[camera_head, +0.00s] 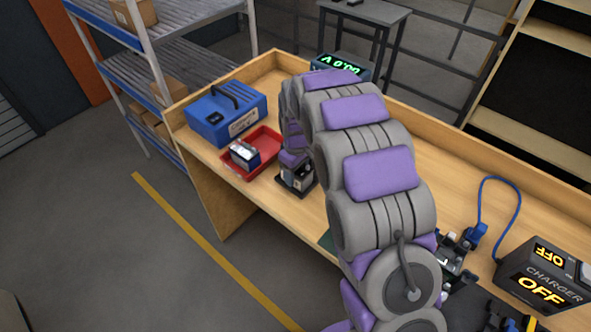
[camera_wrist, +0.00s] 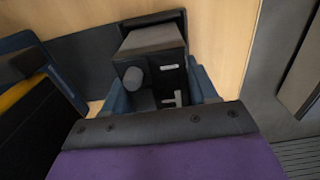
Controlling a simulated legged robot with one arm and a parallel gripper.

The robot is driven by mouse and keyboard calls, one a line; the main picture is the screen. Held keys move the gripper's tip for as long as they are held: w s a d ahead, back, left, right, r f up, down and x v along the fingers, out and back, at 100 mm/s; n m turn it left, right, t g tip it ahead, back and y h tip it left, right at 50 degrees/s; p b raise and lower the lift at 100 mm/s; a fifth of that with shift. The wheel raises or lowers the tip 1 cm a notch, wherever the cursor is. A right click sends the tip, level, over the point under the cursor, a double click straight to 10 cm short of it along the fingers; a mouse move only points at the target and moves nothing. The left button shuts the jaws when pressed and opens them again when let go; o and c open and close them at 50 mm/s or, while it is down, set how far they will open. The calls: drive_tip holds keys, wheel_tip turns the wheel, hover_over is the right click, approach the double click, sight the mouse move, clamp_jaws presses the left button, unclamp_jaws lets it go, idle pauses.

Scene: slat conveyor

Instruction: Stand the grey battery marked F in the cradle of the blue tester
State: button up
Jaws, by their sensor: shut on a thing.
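My gripper (camera_head: 296,158) points down near the table's front edge, shut on a dark block-like battery (camera_head: 299,178) with a pale patch. A black base plate (camera_head: 291,190) lies under it; I cannot tell if the battery rests on it. In the wrist view the battery (camera_wrist: 152,40) shows a grey top, a black face and a round grey stud. Its letter is not readable. A second battery, grey and dark (camera_head: 244,154), lies in a red tray (camera_head: 265,139). A dark blue-green unit (camera_head: 342,66) reads "A 0.00" behind my arm; its cradle is hidden.
A blue case with a handle (camera_head: 227,112) stands at the table's left end, behind the red tray. A charger (camera_head: 548,280) reading OFF stands at right with a blue cable (camera_head: 480,200). My arm hides the table's middle. A raised rim (camera_head: 400,97) runs along the back.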

drive_tip(key=shift+d+f, duration=0.1)
drive_tip(key=shift+f, duration=0.2)
drive_tip(key=o, duration=1.3)
wheel_tip(320, 180, up, 17)
drive_tip(key=p, duration=0.2)
drive_tip(key=shift+r, duration=0.15)
